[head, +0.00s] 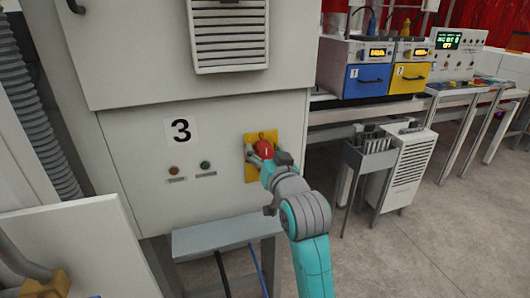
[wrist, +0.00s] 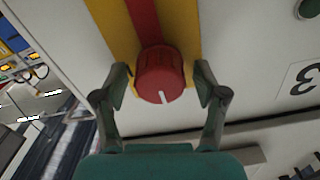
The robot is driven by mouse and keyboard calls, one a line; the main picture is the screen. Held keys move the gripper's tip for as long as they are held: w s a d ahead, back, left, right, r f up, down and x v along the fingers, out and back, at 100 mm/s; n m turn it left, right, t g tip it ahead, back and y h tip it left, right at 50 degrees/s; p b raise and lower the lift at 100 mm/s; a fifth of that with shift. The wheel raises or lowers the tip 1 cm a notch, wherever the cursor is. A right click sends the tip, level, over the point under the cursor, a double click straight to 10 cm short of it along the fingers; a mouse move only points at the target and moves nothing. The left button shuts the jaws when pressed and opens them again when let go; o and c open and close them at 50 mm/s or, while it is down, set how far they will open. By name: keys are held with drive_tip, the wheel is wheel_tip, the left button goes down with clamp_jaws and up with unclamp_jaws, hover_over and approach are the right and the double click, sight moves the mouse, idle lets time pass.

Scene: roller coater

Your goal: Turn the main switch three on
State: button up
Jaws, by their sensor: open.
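The main switch is a red round knob (head: 265,147) on a yellow plate (head: 250,172), set in the white cabinet front right of the label "3" (head: 181,131). In the wrist view the knob (wrist: 160,72) has a white mark on its face, pointing toward the bottom of the picture. A red band runs up the yellow plate (wrist: 185,25) from the knob. My gripper (wrist: 163,80) is open, with one finger on each side of the knob and visible gaps between. In the head view my gripper (head: 262,158) is at the plate, partly covering it.
A dark red lamp (head: 173,170) and a green lamp (head: 205,165) sit left of the switch. A grey metal stand (head: 225,235) is below it. To the right are a rack (head: 370,155), a white vented unit (head: 408,170) and a bench with blue and yellow boxes (head: 367,82).

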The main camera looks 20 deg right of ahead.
drive_tip(key=c, duration=1.1)
drive_tip(key=shift+c, duration=0.2)
drive_tip(key=m, duration=0.4)
drive_tip(key=shift+m, duration=0.3)
drive_tip(key=m, duration=0.4)
drive_tip(key=shift+d+f+m, duration=0.1)
drive_tip(key=shift+m, duration=0.2)
drive_tip(key=m, duration=0.4)
drive_tip(key=shift+f, duration=0.1)
drive_tip(key=shift+f+m, duration=0.1)
drive_tip(key=shift+m, duration=2.2)
